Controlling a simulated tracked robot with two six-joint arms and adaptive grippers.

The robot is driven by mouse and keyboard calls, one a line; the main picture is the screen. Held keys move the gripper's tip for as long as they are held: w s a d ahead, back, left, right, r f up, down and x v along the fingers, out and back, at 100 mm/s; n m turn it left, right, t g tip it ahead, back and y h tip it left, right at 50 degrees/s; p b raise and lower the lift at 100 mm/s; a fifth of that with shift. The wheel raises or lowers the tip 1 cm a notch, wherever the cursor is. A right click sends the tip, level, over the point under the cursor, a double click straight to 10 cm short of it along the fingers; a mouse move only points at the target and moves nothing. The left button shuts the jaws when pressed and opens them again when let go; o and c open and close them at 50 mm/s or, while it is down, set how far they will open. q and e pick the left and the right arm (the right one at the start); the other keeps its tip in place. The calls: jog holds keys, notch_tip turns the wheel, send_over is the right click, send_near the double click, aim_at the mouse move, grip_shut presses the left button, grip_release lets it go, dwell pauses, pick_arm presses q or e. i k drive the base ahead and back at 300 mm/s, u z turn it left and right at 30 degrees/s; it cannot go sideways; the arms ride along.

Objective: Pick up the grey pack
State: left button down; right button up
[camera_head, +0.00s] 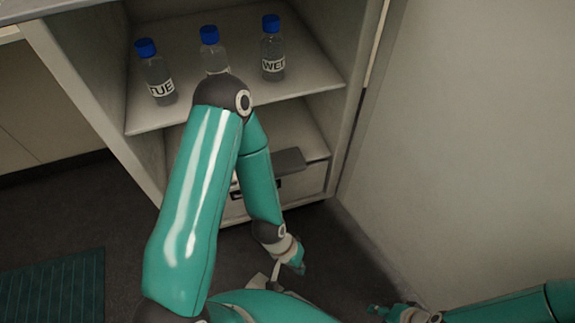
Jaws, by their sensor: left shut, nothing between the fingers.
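A flat dark-grey slab (276,162), which may be the grey pack, lies in the lower compartment of the open cabinet, partly hidden behind my left forearm. My left gripper (275,271) is below and in front of the cabinet, over the dark floor. It is small in view, shut and empty, apart from the slab. My right arm comes in at the bottom right.
Three clear bottles with blue caps stand on the upper shelf (315,78); the left bottle (158,80) reads "TUE" and the right bottle (273,50) "WED". A pale wall (470,150) bounds the right side. A green mat (55,290) lies at lower left.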

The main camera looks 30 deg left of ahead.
aim_at(286, 163)
jog(key=k, duration=1.3)
jog(key=u, duration=1.05)
jog(key=i, duration=1)
jog(key=z, duration=0.05)
